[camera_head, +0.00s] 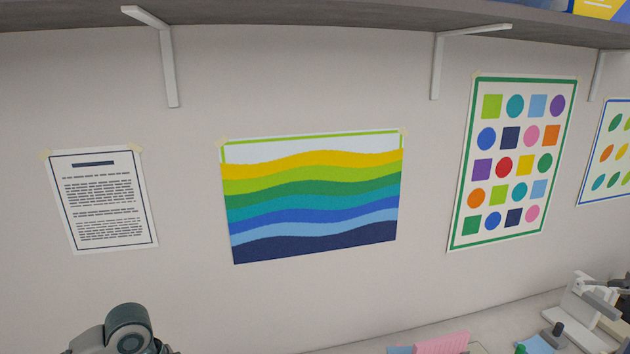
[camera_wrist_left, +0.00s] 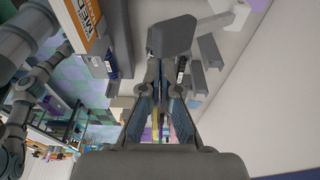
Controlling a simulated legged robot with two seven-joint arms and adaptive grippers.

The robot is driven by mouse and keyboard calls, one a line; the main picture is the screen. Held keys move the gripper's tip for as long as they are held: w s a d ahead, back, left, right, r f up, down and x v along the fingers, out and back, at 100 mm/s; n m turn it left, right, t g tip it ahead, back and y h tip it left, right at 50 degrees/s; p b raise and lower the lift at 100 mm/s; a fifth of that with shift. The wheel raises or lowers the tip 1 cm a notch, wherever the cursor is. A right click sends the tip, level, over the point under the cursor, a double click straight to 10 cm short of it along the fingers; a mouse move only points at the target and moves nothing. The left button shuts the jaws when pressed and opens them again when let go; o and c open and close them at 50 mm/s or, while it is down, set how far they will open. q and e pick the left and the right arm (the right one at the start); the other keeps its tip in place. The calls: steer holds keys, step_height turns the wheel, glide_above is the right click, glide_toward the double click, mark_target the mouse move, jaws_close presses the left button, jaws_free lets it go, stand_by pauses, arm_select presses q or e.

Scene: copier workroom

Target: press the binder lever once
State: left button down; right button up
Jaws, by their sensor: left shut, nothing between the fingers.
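A white device with grey arm-like parts (camera_head: 578,312) stands on the counter at the lower right of the head view, partly cut off by the frame edge. It may be the binder; I cannot tell for sure. My left gripper (camera_wrist_left: 160,72) shows in the left wrist view, its fingers shut and empty. A dark grey rounded block (camera_wrist_left: 172,36) shows just beyond the fingertips; whether they touch it, and whether it is the lever, I cannot tell. In the head view only a joint of my left arm shows at the lower left. My right gripper is not in view.
The wall carries several posters, including a wavy striped one (camera_head: 312,200). A shelf (camera_head: 300,14) on brackets runs above. Pink and blue items (camera_head: 440,343) lie along the counter. An orange-and-white panel (camera_wrist_left: 85,22) is left of my gripper in the wrist view.

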arm_select(q)
steer(key=shift+a, duration=0.15)
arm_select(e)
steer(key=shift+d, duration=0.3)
arm_select(q)
steer(key=shift+a+f, duration=0.1)
steer(key=shift+a, duration=0.1)
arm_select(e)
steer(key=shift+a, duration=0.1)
arm_select(q)
steer(key=shift+f, duration=0.1)
steer(key=shift+d+f, duration=0.2)
steer(key=shift+f, duration=0.65)
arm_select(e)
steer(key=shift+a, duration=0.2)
